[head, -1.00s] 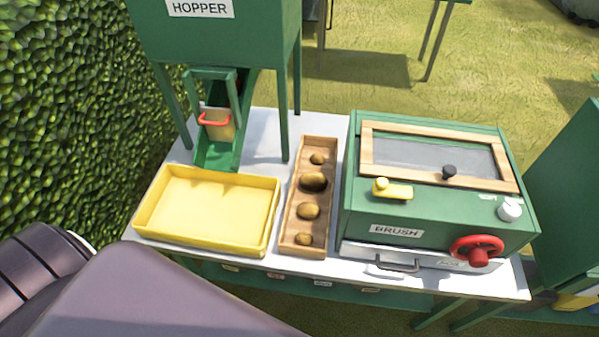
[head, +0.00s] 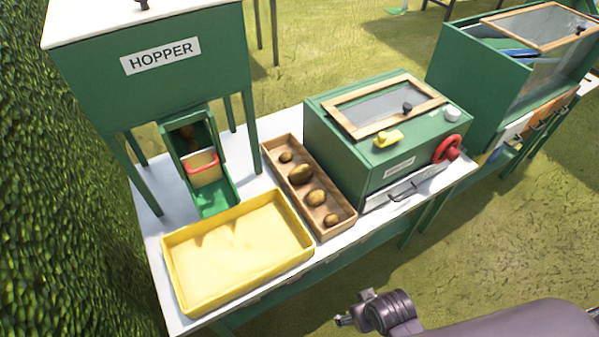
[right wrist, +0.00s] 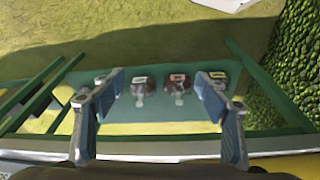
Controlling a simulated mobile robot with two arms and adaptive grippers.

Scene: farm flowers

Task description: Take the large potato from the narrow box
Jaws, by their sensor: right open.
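The narrow wooden box (head: 326,226) stands on the white table between the yellow tray and the green brush machine. Several potatoes lie in it in a row. My right gripper (head: 343,319) is low at the bottom of the head view, in front of the table and well apart from the box. In the right wrist view my right gripper (right wrist: 160,115) has its two fingers spread with nothing between them. The box is not visible there. My left gripper is not in view.
The yellow tray (head: 238,294) is left of the box, and the brush machine (head: 345,165) with a red wheel (head: 447,148) is right of it. The hopper (head: 150,75) stands behind the tray. Grass in front of the table is free.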

